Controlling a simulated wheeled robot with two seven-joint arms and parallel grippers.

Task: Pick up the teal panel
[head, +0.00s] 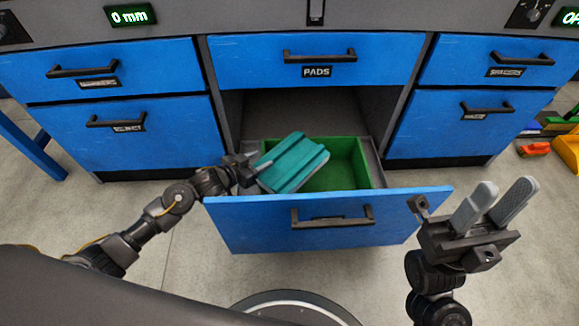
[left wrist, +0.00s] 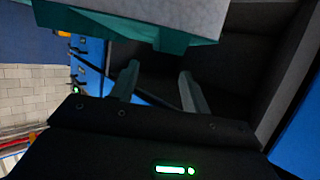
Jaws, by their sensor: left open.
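The teal panel (head: 294,162) is a ribbed block lying tilted in the open middle drawer, toward its left side. Its teal edge and a pale grey face (left wrist: 165,18) show at the top of the left wrist view. My left gripper (head: 255,166) is at the panel's left edge in the head view. In the left wrist view its two fingers (left wrist: 160,85) are apart, with nothing seen between them. Whether they touch the panel is unclear. My right gripper (head: 508,188) is open and empty, to the right of the drawer, fingers pointing up.
The pulled-out drawer (head: 330,238) has a blue front with a black handle and a green lining (head: 346,158). A shut drawer labelled PADS (head: 352,72) is above it. Shut blue drawers flank both sides. Colourful items (head: 567,150) lie on the floor at far right.

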